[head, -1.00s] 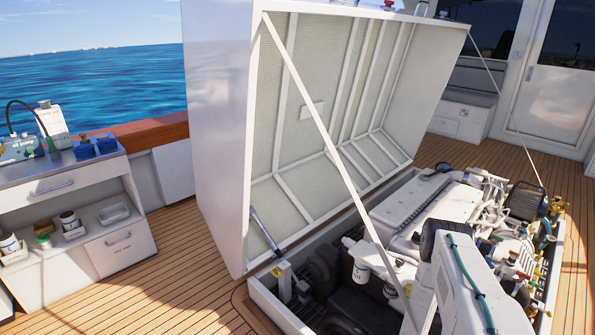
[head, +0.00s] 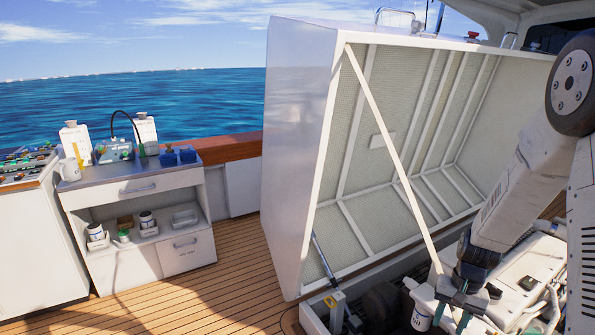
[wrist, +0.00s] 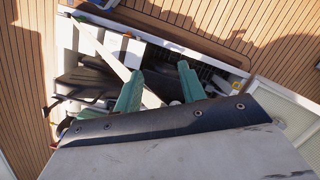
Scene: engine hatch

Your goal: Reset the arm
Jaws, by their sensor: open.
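My gripper (head: 462,316) hangs over the open engine bay at the lower right of the head view, below my raised arm. In the wrist view its two green fingers (wrist: 160,92) stand apart with a gap between them. They look open and empty. The fingers point down toward the bay, and part of the white prop bar (wrist: 110,55) and the bay's rim show beyond them. My arm hides part of the engine (head: 530,265) in the head view.
The large white hatch (head: 300,150) stands raised, with a diagonal bar (head: 392,160) across its open side. A counter (head: 140,190) with bottles, a tray and blue containers stands at the left. Clear wooden deck (head: 235,270) lies between counter and hatch.

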